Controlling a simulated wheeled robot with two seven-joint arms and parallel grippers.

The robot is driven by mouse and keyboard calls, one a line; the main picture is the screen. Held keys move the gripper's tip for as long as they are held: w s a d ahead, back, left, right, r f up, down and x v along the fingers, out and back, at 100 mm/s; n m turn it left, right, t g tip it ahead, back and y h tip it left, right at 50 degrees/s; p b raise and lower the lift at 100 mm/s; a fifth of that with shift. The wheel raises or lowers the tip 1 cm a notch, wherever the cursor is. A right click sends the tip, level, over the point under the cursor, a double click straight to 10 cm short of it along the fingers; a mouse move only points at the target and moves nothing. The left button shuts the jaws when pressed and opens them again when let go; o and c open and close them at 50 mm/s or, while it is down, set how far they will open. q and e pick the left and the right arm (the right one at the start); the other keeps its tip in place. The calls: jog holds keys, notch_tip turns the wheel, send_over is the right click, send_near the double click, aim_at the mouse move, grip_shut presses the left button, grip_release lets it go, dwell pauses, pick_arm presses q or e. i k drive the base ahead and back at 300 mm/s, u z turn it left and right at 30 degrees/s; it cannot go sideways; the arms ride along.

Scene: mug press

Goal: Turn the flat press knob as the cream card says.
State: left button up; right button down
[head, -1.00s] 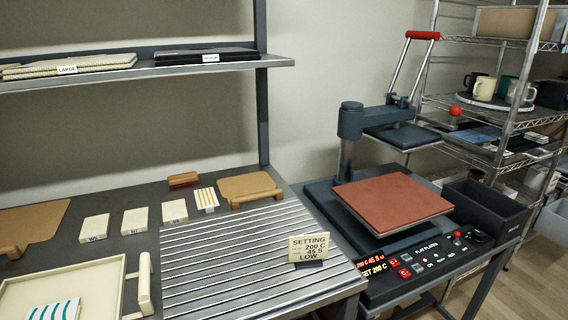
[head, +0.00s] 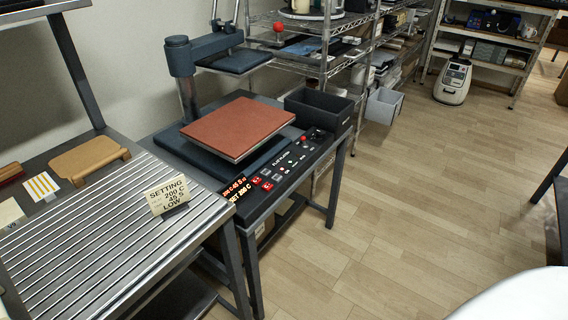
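The cream card (head: 168,194) stands on the ribbed metal bench top and reads SETTING, 200 C, 45 S, LOW. The flat press (head: 238,128) stands right of it, with a reddish-brown square platen and its upper arm swung up and back. Its black control panel (head: 285,166) faces front, with red buttons, small lights and a lit display (head: 239,190) reading about 200 C, 45 S and SET 200 C. A dark round knob (head: 317,134) seems to sit at the panel's right end, too small to read its setting. Neither of my grippers is in view.
A dark open bin (head: 319,110) stands beside the press's right end. A wire shelf (head: 325,65) is behind it, with a grey bin (head: 384,105) on the floor. The wooden floor (head: 410,220) right of the press is clear. A white rounded shape fills the bottom right corner.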

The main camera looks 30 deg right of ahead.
aim_at(321, 134)
jog(key=z, duration=1.25)
